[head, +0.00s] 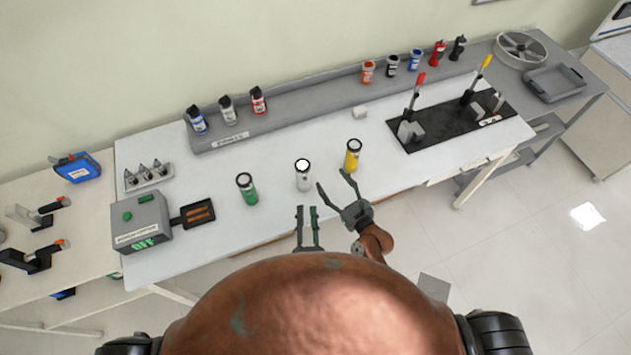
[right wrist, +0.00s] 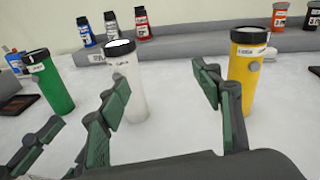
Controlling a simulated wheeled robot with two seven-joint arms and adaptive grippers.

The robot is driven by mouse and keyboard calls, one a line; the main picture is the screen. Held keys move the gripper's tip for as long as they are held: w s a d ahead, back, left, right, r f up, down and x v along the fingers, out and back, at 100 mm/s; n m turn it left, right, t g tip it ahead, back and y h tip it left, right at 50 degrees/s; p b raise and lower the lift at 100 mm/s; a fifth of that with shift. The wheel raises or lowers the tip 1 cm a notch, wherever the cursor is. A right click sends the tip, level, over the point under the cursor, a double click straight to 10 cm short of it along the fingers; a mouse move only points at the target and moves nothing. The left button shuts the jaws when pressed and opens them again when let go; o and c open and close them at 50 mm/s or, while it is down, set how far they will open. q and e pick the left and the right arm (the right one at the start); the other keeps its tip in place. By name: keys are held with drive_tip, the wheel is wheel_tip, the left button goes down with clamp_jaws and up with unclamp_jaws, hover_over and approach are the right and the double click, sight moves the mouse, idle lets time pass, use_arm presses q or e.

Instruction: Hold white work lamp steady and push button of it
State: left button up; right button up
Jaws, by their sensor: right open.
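The white work lamp (head: 303,178) stands upright on the table between a green lamp and a yellow lamp. Its top face looks bright white inside a black rim. In the right wrist view the white lamp (right wrist: 131,92) shows a label and a small grey button, partly behind a finger. My left gripper (head: 307,211) is open and empty, just in front of the white lamp, fingers apart. My right gripper (head: 335,181) is open and empty, to the right of the white lamp and in front of the yellow lamp. Neither gripper visibly holds the lamp.
The green lamp (head: 247,190) stands to the left and the yellow lamp (head: 352,156) close on the right. A grey box with a green display (head: 142,222) is at the table's left. Bottles line the grey rear shelf (head: 310,102).

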sight(307, 171)
drive_tip(key=shift+m+y, duration=0.3)
drive_tip(key=shift+y, duration=0.4)
drive_tip(key=a+r, duration=0.1)
drive_tip(key=a, duration=0.2)
drive_tip(key=a+r, duration=0.1)
drive_tip(key=a, duration=0.1)
drive_tip(key=shift+s+a+r, duration=0.3)
drive_tip(key=shift+s+a, duration=0.05)
drive_tip(key=shift+w+a+r, duration=0.1)
drive_tip(key=shift+a, duration=0.15)
drive_tip(key=x, duration=0.7)
drive_tip(key=shift+w, duration=0.2)
drive_tip(key=c, duration=1.4)
use_arm(q)
clamp_jaws()
use_arm(e)
drive_tip(key=shift+c, duration=0.5)
